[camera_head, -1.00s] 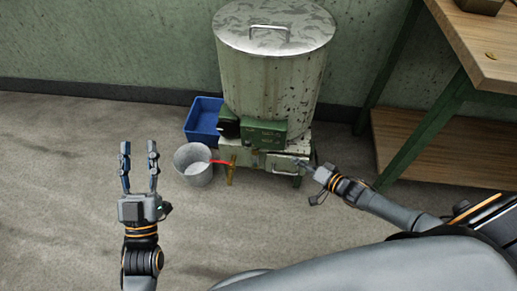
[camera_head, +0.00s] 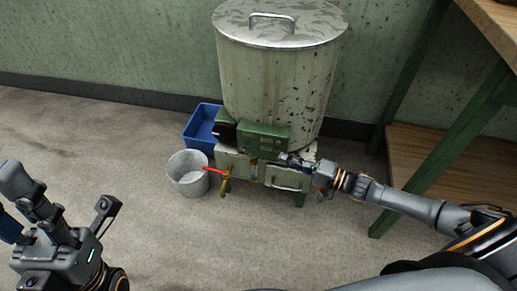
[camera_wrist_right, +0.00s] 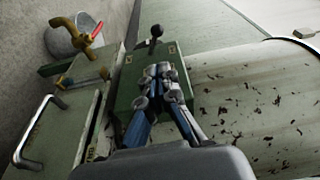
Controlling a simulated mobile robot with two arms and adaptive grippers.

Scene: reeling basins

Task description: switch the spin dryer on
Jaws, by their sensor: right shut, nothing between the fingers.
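The spin dryer (camera_head: 278,75) is a tall, stained pale-green drum with a flat metal lid, standing on a low base. On its front is a green control box (camera_head: 250,135), also in the right wrist view (camera_wrist_right: 129,88), where a black-knobbed lever (camera_wrist_right: 156,32) rises from its far edge. My right gripper (camera_head: 284,158) is shut and empty, low at the box's right end. In the right wrist view its fingertips (camera_wrist_right: 158,70) overlap the box, short of the knob; contact is unclear. My left gripper (camera_head: 14,200) is at the lower left, fingers partly cut off.
A grey bucket (camera_head: 187,174) stands by a brass tap with a red handle (camera_head: 213,170). A blue bin (camera_head: 201,127) is behind it. The base has a metal handle (camera_head: 287,184). A wooden table with green legs (camera_head: 440,147) stands at right. The floor in front is mostly clear.

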